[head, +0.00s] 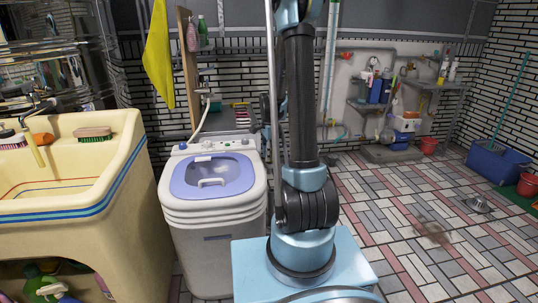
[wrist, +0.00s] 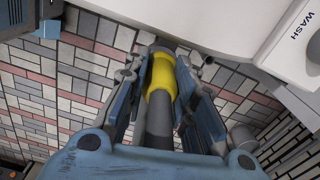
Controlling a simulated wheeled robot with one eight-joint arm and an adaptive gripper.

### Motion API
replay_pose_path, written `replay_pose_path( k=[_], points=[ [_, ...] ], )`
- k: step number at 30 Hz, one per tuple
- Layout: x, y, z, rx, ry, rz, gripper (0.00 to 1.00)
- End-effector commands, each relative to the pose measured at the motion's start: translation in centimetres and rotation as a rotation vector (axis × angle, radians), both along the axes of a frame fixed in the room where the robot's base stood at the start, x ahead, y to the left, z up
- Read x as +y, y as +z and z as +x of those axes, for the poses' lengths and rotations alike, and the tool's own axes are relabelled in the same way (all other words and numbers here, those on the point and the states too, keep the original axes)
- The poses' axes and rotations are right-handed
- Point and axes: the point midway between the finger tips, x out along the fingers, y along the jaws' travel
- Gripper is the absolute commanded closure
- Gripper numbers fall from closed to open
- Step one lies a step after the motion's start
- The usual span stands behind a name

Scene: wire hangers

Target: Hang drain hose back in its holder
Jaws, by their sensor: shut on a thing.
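My gripper (wrist: 162,70) shows in the wrist view with its two fingers closed around the drain hose. The hose is a dark grey tube (wrist: 158,122) with a bright yellow sleeve (wrist: 161,82) between the fingers. The hose's far part is hidden by the fingers. The washing machine (head: 212,205) is white with a purple lid, left of my arm in the head view. Its white body (wrist: 225,22) is close beyond the fingertips in the wrist view. In the head view my arm hides the gripper and hose. I cannot make out the holder.
A cream sink (head: 120,190) stands left of the machine. A wooden board (head: 187,65) and a yellow cloth (head: 158,55) are behind. Tiled floor (head: 400,215) is open to the right, with a blue bin (head: 495,165) near the right wall.

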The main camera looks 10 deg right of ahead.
Motion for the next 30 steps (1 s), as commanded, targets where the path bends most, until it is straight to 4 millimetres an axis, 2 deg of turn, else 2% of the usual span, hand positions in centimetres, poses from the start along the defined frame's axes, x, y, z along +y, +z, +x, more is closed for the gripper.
replay_pose_path(
  k=[12, 13, 16, 26, 30],
  points=[
    [0.0, -0.86, -0.01, 0.0, 0.0, 0.0, 1.0],
    [0.0, -0.87, -0.01, 0.0, 0.0, 0.0, 0.73],
    [0.0, -0.85, -0.01, 0.0, 0.0, 0.0, 0.52],
    [0.0, -0.79, -0.01, 0.0, 0.0, 0.0, 0.52],
    [0.0, -0.15, 0.0, 0.0, 0.0, 0.0, 0.52]
  ],
)
